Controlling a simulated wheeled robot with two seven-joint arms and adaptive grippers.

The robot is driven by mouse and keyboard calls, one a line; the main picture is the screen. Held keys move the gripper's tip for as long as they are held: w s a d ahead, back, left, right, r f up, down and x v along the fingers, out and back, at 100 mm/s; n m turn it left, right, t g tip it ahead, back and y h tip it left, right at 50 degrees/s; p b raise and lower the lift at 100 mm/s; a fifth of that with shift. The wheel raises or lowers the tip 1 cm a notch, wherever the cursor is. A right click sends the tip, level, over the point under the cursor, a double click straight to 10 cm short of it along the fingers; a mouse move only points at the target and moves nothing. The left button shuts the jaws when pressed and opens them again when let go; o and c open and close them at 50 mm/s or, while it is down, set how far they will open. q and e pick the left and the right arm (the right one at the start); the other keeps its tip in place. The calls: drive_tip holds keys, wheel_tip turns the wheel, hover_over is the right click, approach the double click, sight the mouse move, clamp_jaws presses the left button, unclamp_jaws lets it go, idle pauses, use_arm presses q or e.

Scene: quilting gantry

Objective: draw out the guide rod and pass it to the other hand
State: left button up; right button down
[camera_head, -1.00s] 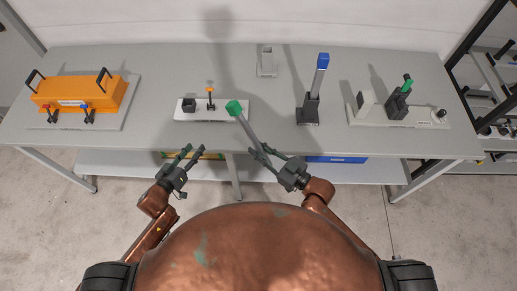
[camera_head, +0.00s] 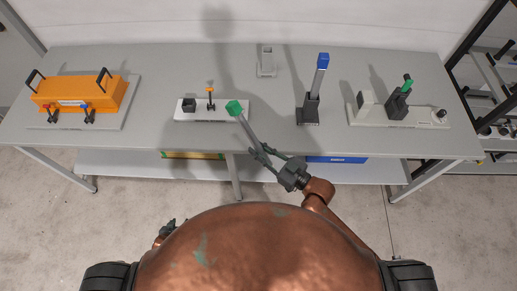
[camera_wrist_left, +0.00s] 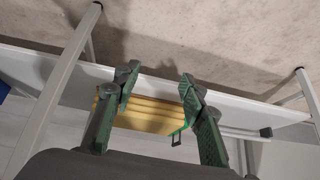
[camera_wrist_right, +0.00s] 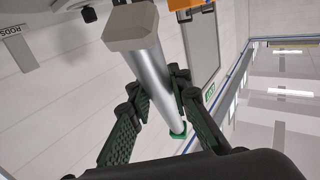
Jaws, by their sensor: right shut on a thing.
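The guide rod (camera_head: 247,127) is a grey bar with a green cap, held up at a slant in front of the table. My right gripper (camera_head: 263,153) is shut on it near its lower end. In the right wrist view the rod (camera_wrist_right: 155,70) passes between the fingers, its plain grey end close to the camera and its green end far off. My left gripper (camera_head: 168,229) is low at the left, mostly hidden behind my body. In the left wrist view its fingers (camera_wrist_left: 160,85) are apart with nothing between them.
A blue-capped rod (camera_head: 320,75) stands in a dark holder (camera_head: 309,112). An empty-looking grey holder (camera_head: 266,62) stands at the back. An orange case (camera_head: 80,95), a white-based fixture (camera_head: 205,115) and a green-knobbed fixture (camera_head: 398,103) are on the table (camera_head: 160,65). A blue bin (camera_head: 335,160) sits below.

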use_arm(q)
drive_tip(key=s+d+f+g, duration=0.2)
drive_tip(key=s+f, duration=0.2)
drive_tip(key=s, duration=0.5)
drive_tip(key=s+d+f+g, duration=0.1)
drive_tip(key=s+f, duration=0.4)
drive_tip(key=s, duration=0.5)
drive_tip(key=s+d+f+m+g, duration=0.1)
drive_tip(key=s+d+f+g, duration=0.1)
drive_tip(key=s+f, duration=0.3)
drive_tip(key=s+d, duration=0.1)
drive_tip(key=s, duration=0.3)
drive_tip(key=shift+s+d+g, duration=0.25)
drive_tip(key=shift+d+g, duration=0.05)
drive_tip(key=shift+d, duration=0.05)
